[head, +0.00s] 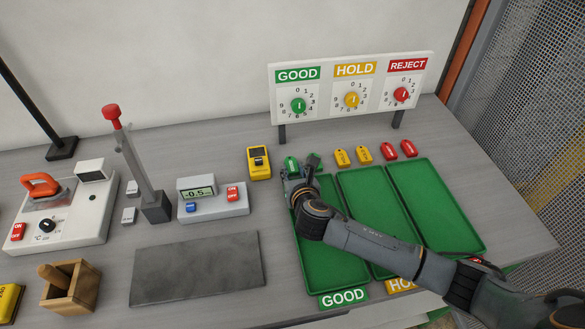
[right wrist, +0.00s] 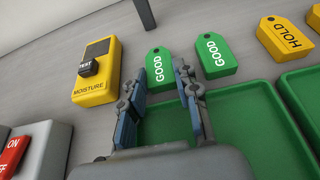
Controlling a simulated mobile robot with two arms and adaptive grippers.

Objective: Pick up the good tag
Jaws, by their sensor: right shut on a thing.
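Two green good tags lie at the back edge of the green trays. The left good tag (right wrist: 160,72) sits between the fingertips of my right gripper (right wrist: 159,70), which is shut on it; the same tag shows in the head view (head: 291,163). The right good tag (right wrist: 214,56) lies just beside the right finger; in the head view (head: 314,158) it is partly hidden by the gripper. I cannot tell whether the held tag is off the table. In the head view my right gripper (head: 293,174) reaches over the left tray. My left gripper is not in view.
Yellow hold tags (head: 351,157) and red reject tags (head: 399,149) lie to the right. A yellow moisture meter (head: 259,162) stands close on the left. The good tray (head: 322,284) lies under my arm. A counter board (head: 340,88) stands behind.

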